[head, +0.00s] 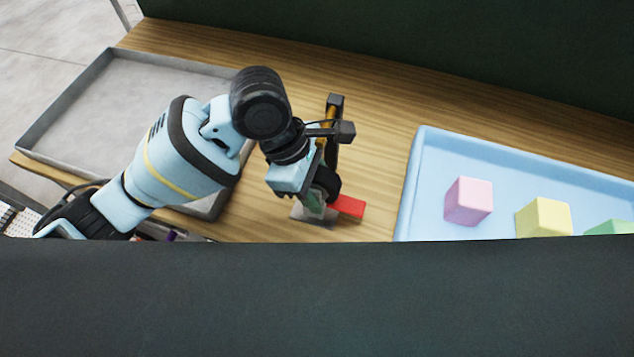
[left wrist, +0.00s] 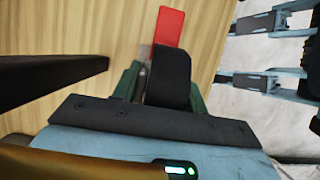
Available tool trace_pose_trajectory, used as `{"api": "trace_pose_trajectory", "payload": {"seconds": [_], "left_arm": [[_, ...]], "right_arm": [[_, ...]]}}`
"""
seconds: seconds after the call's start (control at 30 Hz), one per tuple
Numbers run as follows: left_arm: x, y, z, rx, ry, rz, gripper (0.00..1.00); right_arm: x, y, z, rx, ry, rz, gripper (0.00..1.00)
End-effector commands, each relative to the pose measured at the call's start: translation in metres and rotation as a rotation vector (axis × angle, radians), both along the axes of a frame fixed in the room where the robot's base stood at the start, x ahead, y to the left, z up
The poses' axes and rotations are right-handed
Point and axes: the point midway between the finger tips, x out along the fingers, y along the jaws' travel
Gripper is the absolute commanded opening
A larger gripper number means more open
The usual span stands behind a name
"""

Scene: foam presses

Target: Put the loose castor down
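The castor shows in the left wrist view as a black wheel (left wrist: 169,76) between the two green fingers of my left gripper (left wrist: 160,82). The gripper is shut on it. In the head view, my left gripper (head: 315,195) points down over the wooden table, and the castor's dark wheel (head: 333,186) shows at its tip. A thin grey plate (head: 299,213) shows just below the fingers. I cannot tell whether the castor touches the table. My right gripper is not seen.
A blue tray (head: 408,200) at the right holds a pink cube (head: 468,201), a yellow cube (head: 543,218) and a green one (head: 610,228). A grey metal tray (head: 95,100) lies at the left behind my arm. Bare wooden table (head: 375,150) lies between gripper and blue tray.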

Motion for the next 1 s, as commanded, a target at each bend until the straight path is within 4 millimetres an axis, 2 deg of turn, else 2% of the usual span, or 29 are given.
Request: {"api": "trace_pose_trajectory", "payload": {"seconds": [0.03, 0.13, 0.53, 0.67, 1.0], "left_arm": [[0.0, 0.0, 0.001, 0.0, -0.001, 0.0, 0.5], [0.0, 0.0, 0.001, 0.0, -0.001, 0.0, 0.63], [0.001, 0.002, 0.006, 0.0, -0.002, 0.002, 0.64], [0.003, 0.008, 0.024, -0.001, -0.006, 0.002, 0.64], [0.011, 0.032, 0.087, 0.0, -0.009, 0.003, 0.64]], "right_arm": [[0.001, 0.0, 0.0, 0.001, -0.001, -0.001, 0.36], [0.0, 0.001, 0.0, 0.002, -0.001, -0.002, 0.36], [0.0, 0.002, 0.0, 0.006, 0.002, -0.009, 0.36], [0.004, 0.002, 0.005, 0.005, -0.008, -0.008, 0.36], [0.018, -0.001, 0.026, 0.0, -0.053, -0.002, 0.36]]}}
